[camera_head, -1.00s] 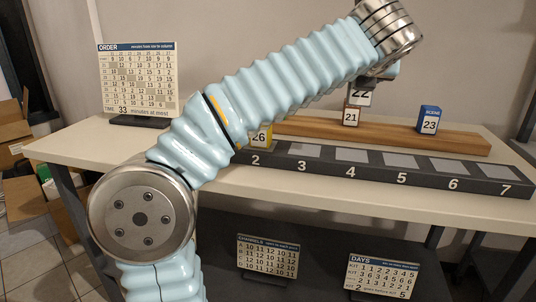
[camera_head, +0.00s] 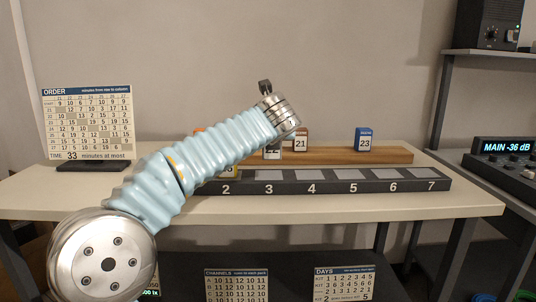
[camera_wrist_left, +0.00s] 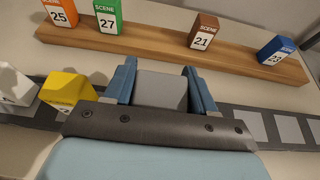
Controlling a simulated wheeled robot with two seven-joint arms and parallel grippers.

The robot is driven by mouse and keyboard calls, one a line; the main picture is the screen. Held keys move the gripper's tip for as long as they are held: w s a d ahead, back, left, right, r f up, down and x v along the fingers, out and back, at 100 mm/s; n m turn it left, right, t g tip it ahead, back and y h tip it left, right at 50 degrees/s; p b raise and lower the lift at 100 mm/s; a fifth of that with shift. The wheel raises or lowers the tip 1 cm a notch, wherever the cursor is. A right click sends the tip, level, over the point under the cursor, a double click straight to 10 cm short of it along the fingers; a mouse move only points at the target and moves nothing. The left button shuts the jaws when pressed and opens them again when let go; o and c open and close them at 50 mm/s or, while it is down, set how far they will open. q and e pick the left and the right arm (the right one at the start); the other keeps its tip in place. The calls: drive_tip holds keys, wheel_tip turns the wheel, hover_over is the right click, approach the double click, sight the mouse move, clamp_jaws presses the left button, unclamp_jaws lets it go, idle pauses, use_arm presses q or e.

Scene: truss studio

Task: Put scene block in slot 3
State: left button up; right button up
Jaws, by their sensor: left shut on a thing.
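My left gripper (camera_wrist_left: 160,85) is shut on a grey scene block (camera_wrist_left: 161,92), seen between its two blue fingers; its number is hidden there. In the head view a sliver of the held block (camera_head: 272,154) shows under my wrist. The dark numbered rail (camera_head: 330,187) runs along the table, and the held block is near slot 3 (camera_head: 279,175); I cannot tell whether it touches the rail. Yellow block 26 (camera_wrist_left: 70,92) sits at slot 2, and a white block (camera_wrist_left: 15,88) is left of it. My right gripper is not in view.
Behind the rail, a wooden ledge (camera_wrist_left: 150,45) carries orange block 25 (camera_wrist_left: 60,12), green block 27 (camera_wrist_left: 107,16), brown block 21 (camera_wrist_left: 203,30) and blue block 23 (camera_wrist_left: 276,50). Slots 4 to 7 are empty. An order board (camera_head: 88,122) stands at the left.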

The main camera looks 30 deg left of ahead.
use_arm(q)
drive_tip(key=shift+w+a+f+b, duration=0.2)
drive_tip(key=shift+a+f, duration=0.05)
drive_tip(key=shift+f, duration=0.65)
drive_tip(key=shift+w+a+f+b, duration=0.2)
drive_tip(key=shift+a+f, duration=0.1)
drive_tip(key=shift+f, duration=0.55)
drive_tip(key=shift+w+a+f+b, duration=0.15)
drive_tip(key=shift+a+f+b, duration=0.1)
drive_tip(key=shift+f, duration=0.65)
drive_tip(key=shift+f, duration=0.1)
drive_tip(key=o, duration=1.1)
drive_tip(key=shift+r, duration=0.2)
drive_tip(key=v, duration=1.2)
drive_tip(key=shift+f+b, duration=0.15)
drive_tip(key=shift+b, duration=0.3)
